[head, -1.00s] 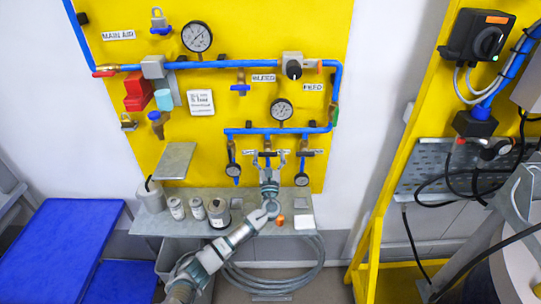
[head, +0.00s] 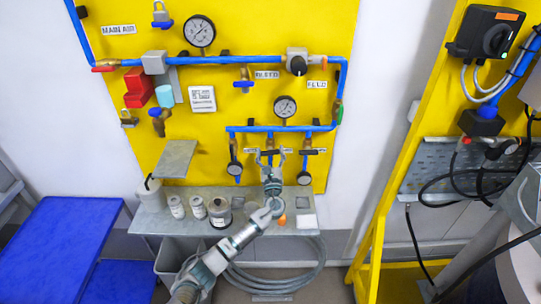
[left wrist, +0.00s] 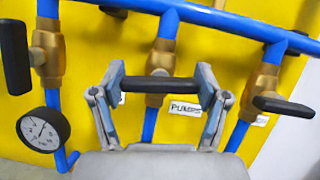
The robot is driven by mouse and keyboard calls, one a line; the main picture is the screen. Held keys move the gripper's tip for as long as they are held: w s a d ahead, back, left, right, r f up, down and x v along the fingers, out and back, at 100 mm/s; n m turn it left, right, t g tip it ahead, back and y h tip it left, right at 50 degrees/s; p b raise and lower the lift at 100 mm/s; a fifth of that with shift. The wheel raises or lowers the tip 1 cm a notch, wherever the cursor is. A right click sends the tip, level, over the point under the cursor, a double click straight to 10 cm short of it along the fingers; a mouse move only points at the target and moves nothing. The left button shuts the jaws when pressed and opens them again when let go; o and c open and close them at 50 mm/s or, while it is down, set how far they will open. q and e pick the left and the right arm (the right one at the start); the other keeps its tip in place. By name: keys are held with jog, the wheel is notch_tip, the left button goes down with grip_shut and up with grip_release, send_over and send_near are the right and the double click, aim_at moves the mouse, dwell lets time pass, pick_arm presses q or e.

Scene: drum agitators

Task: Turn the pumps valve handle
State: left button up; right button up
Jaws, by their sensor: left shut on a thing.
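The pumps valve handle (left wrist: 160,86) is a black bar lying crosswise on the brass valve of the middle blue pipe, above a partly covered label reading PUMPS (left wrist: 185,107). My left gripper (left wrist: 160,88) has one finger at each end of the bar and is shut on it. In the head view my left gripper (head: 270,162) reaches up to the middle of three valves below the blue manifold. The handle is small there and partly hidden by the fingers. My right gripper is not in view.
A neighbouring valve with an upright black handle (left wrist: 15,57) and a gauge (left wrist: 43,127) stand to the left. Another black handle (left wrist: 283,105) is close on the right. Below, a grey shelf (head: 150,222) holds several cans.

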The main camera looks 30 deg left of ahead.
pick_arm(q)
jog(key=n, duration=0.1)
jog(key=f+n+g+y+b, duration=0.1)
jog(key=shift+d+n, duration=0.1)
jog(key=shift+n, duration=0.2)
jog(key=n+g+y+b, duration=0.1)
jog(key=n, duration=0.2)
jog(key=n+g+b, duration=0.1)
jog(key=n+g, duration=0.1)
jog(key=n, duration=0.2)
jog(key=shift+y+b, duration=0.4)
jog(key=n+g, duration=0.1)
jog(key=n, duration=0.1)
jog(key=shift+n, duration=0.3)
jog(key=shift+n+g, duration=0.6)
jog(key=shift+n, duration=0.5)
jog(key=shift+r+n+g, duration=0.1)
jog(key=shift+n+g, duration=0.2)
jog(key=shift+n, duration=0.6)
jog(key=shift+n+g+h, duration=0.4)
jog(key=shift+n, duration=1.4)
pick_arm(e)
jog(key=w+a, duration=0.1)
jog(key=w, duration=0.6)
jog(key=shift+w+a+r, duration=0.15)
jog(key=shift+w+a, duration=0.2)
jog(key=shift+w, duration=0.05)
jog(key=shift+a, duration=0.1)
